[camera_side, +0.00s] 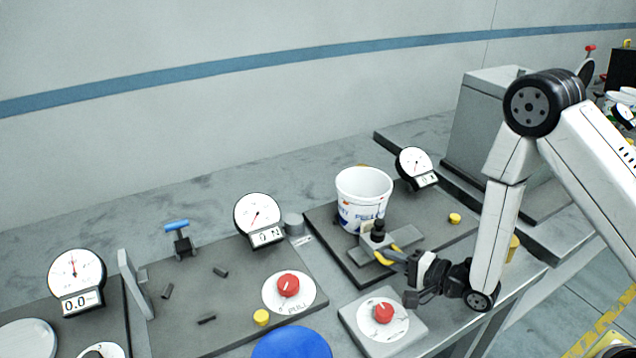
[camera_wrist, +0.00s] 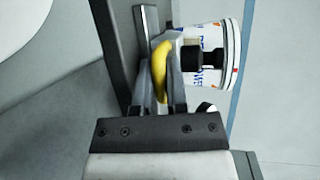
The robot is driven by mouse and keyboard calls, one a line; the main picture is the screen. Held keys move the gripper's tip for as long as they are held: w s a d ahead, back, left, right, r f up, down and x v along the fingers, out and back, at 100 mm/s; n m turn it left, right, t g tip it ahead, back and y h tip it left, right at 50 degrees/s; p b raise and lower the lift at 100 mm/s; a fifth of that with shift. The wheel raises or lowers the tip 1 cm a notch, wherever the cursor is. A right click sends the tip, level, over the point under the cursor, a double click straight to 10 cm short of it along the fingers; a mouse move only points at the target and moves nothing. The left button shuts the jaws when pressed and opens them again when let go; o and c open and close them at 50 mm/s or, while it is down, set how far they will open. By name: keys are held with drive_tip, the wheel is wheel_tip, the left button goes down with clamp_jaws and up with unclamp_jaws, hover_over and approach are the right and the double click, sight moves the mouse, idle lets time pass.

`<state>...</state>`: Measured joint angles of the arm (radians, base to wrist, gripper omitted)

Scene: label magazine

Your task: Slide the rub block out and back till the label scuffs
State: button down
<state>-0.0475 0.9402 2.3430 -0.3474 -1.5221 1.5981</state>
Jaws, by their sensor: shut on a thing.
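A white tub (camera_side: 362,192) with a printed blue and red label stands upright on a dark plate at the right of centre in the side view. It also shows in the wrist view (camera_wrist: 214,50). The rub block (camera_side: 368,246), grey with a black knob on top and a yellow handle (camera_side: 391,255), sits against the front of the tub. My gripper (camera_side: 403,262) is shut on the yellow handle, which shows between the fingers in the wrist view (camera_wrist: 160,70). Whether the block's face touches the label, and whether the label is scuffed, I cannot tell.
A dial gauge (camera_side: 414,166) stands behind the tub and another gauge (camera_side: 258,218) to its left. A red knob (camera_side: 382,312) on a grey box sits just in front of my gripper. A yellow button (camera_side: 454,218) lies on the plate's right. A grey bin (camera_side: 482,125) stands behind.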

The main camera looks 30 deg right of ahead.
drive_tip(key=shift+d, duration=1.45)
drive_tip(key=c, duration=0.9)
unclamp_jaws()
drive_tip(key=shift+s, duration=0.1)
drive_tip(key=shift+v, duration=3.85)
